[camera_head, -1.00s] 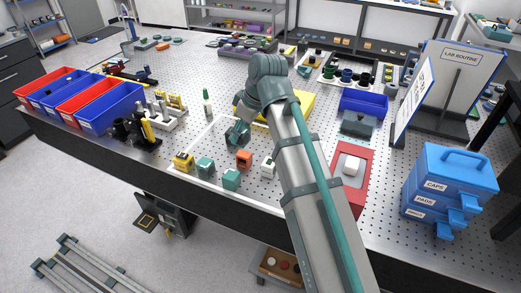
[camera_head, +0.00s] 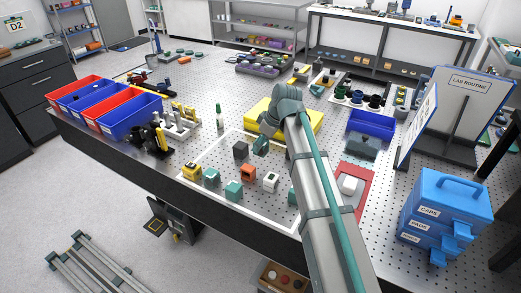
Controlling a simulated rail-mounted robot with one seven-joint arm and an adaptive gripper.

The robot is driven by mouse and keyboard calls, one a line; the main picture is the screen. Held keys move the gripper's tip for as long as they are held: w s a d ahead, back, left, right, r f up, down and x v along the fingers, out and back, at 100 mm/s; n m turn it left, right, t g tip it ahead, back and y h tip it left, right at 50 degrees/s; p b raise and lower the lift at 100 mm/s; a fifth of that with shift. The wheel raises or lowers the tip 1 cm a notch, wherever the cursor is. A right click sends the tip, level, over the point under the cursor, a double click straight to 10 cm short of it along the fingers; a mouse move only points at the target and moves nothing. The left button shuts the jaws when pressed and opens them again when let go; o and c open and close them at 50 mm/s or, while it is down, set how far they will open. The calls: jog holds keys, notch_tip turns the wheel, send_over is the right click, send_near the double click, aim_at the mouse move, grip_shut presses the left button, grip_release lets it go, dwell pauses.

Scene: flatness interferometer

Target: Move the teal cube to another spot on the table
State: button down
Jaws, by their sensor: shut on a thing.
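My gripper (camera_head: 260,147) is shut over the framed area of the perforated table (camera_head: 205,124), with a small teal piece at its tip that looks like a teal cube. The thing's outline blends with the jaws, and I cannot tell how high it is. Two teal cubes stand near the front edge, one (camera_head: 211,176) beside the yellow cube and one (camera_head: 234,189) farther right. Another teal block (camera_head: 292,197) is partly hidden by my arm. A dark grey cube (camera_head: 241,149) stands just left of my gripper.
A yellow cube (camera_head: 191,171), an orange cube (camera_head: 248,173) and a white cube (camera_head: 270,181) stand nearby. A yellow plate (camera_head: 309,118) lies behind my wrist. Red and blue bins (camera_head: 130,114) line the left; a blue drawer box (camera_head: 446,208) stands at right.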

jog(key=shift+w+a+f+p, duration=0.2)
jog(key=shift+w+f+p, duration=0.2)
jog(key=shift+w+f, duration=1)
jog(key=shift+f+p, duration=0.3)
jog(key=shift+f, duration=1.55)
jog(key=shift+f, duration=0.15)
jog(key=c, duration=0.6)
grip_release()
jog(key=shift+r, duration=0.25)
jog(key=b+v, duration=0.2)
jog(key=v, duration=1)
jog(key=shift+f, duration=0.1)
